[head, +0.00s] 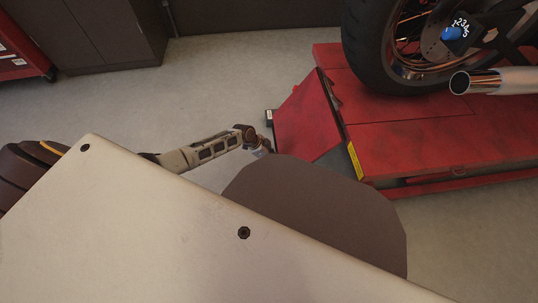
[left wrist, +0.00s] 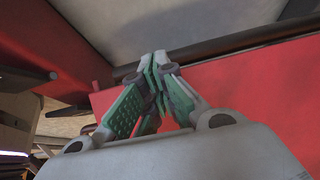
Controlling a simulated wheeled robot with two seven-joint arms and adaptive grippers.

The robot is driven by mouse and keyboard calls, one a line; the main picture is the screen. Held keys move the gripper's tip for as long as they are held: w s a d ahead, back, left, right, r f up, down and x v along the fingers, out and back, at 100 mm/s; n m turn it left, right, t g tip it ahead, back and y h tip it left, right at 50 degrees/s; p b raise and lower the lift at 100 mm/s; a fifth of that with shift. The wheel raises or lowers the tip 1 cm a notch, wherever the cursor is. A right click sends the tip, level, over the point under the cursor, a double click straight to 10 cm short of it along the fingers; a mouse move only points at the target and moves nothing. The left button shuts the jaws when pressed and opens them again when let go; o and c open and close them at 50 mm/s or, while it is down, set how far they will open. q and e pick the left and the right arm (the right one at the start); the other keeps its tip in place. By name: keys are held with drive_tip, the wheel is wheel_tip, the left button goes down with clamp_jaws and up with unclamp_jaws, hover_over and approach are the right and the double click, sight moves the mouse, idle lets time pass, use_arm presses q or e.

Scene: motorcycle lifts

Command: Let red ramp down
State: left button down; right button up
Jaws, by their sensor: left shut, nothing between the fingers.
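The red ramp (head: 305,120) is a scuffed panel at the left end of the red motorcycle lift (head: 420,130). It slants off the end of the platform; I cannot tell whether its outer edge touches the floor. My left gripper (head: 265,150) is at the ramp's lower left edge, partly hidden by my own body. In the left wrist view, the green-padded fingers of my left gripper (left wrist: 157,75) meet at their tips, empty, close to a red panel (left wrist: 235,105). Contact cannot be told. My right gripper is not in view.
A motorcycle stands on the lift, showing its tire (head: 370,55) and exhaust pipe (head: 490,81). A yellow label (head: 355,160) marks the lift's edge. Dark cabinets (head: 95,35) and a red unit (head: 20,55) stand at the back left. The floor (head: 220,85) left of the ramp is clear.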

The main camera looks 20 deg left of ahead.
use_arm(q)
drive_tip(key=shift+w+d+f, duration=0.1)
drive_tip(key=shift+d+f, duration=0.05)
idle(0.4)
drive_tip(key=v, duration=1.2)
idle(0.6)
idle(0.3)
